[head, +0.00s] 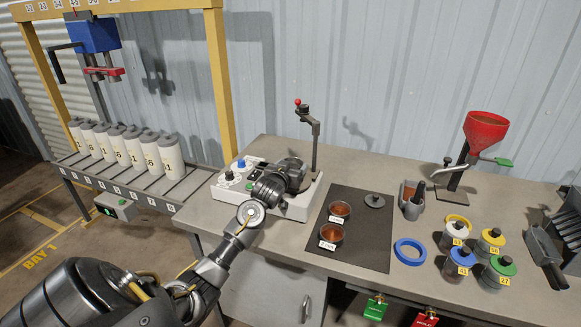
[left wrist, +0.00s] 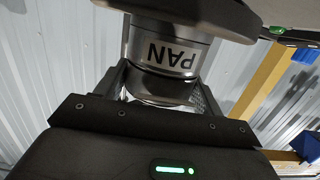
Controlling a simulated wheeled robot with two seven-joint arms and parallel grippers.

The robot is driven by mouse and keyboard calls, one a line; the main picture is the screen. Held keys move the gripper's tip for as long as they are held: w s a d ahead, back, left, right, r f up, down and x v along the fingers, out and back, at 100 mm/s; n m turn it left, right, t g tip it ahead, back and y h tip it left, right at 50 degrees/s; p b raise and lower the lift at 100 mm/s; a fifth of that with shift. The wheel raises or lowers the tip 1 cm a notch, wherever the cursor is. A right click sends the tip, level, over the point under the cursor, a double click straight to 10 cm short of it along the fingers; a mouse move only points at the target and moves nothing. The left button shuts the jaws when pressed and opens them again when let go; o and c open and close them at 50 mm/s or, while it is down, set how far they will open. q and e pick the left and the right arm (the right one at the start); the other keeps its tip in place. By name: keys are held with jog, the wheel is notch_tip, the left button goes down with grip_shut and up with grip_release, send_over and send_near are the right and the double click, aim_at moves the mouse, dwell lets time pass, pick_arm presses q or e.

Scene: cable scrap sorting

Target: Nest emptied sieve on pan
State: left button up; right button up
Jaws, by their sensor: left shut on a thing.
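My left gripper (head: 283,178) is over the top of the white shaker machine (head: 236,184) and hides most of what stands there. In the left wrist view, which looks upside down, a metal pan (left wrist: 170,52) with a "PAN" label stands on a dark round plate (left wrist: 190,15). The left gripper (left wrist: 163,82) is shut on a shiny metal ring, seemingly the sieve (left wrist: 160,88), right against the pan's rim. Whether it is fully seated is hidden by the fingers. My right gripper is not in view.
The machine's post (head: 315,150) with a red knob rises close behind the gripper. A dark mat (head: 368,235) holds two cups (head: 340,210) of brown granules and a grey lid (head: 375,200). Blue ring (head: 410,251), several lidded jars (head: 498,272) and a red funnel (head: 486,130) are to the right.

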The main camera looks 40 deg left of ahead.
pick_arm(q)
jog(key=shift+r, duration=0.1)
jog(key=shift+p, duration=0.3)
jog(key=o, duration=1.2)
jog(key=shift+c, duration=0.2)
jog(key=shift+s+d, duration=0.1)
jog(key=b+v, duration=0.2)
jog(key=v, duration=0.8)
jog(key=shift+s, duration=0.3)
jog(key=shift+d, duration=0.1)
